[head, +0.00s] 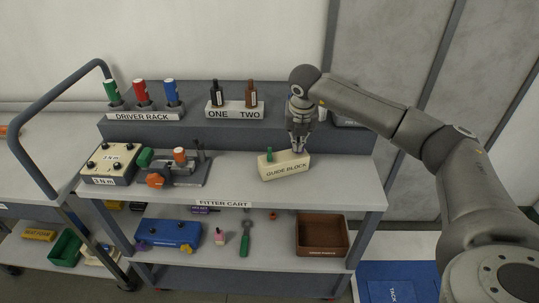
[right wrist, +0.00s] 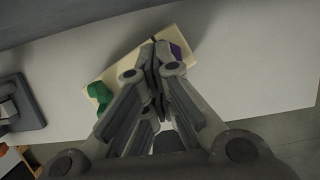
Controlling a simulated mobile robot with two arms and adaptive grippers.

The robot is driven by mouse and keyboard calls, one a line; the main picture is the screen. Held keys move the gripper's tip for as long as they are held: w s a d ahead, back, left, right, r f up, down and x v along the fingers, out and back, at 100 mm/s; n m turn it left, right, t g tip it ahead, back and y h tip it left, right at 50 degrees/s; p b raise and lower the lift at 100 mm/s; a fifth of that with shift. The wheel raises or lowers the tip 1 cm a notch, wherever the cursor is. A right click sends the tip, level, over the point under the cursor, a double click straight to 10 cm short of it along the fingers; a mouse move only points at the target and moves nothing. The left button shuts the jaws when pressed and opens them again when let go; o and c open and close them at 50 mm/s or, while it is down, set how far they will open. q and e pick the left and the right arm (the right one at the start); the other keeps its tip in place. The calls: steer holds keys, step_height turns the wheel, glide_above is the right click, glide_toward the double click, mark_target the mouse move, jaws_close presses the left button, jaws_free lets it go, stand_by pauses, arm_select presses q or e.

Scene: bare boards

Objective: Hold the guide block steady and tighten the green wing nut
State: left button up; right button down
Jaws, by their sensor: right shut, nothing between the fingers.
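The cream guide block (head: 284,168) sits on the cart's upper shelf, right of centre, slightly turned. The green wing nut (head: 269,154) stands upright near its left end. In the right wrist view, the block (right wrist: 113,70) lies below the fingers, with the green wing nut (right wrist: 98,92) at its left end and a purple part (right wrist: 176,50) near its other end. My right gripper (head: 298,148) is shut and empty, pointing down over the right part of the block. Its fingertips hide some of the block; I cannot tell if they touch it. My left gripper is not in view.
A grey fixture with an orange knob (head: 155,181) and a labelled box (head: 108,164) stand left on the same shelf. The driver rack (head: 140,116) and a bottle holder (head: 235,110) stand behind. The shelf between fixture and block is clear. A brown bin (head: 322,236) is below.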

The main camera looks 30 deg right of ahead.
steer(key=shift+s+f, duration=0.15)
steer(key=shift+f, duration=0.05)
steer(key=shift+w+d+r+p, duration=0.1)
steer(key=shift+w+r+p, duration=0.15)
steer(key=shift+r+p, duration=1.35)
steer(key=shift+r, duration=0.95)
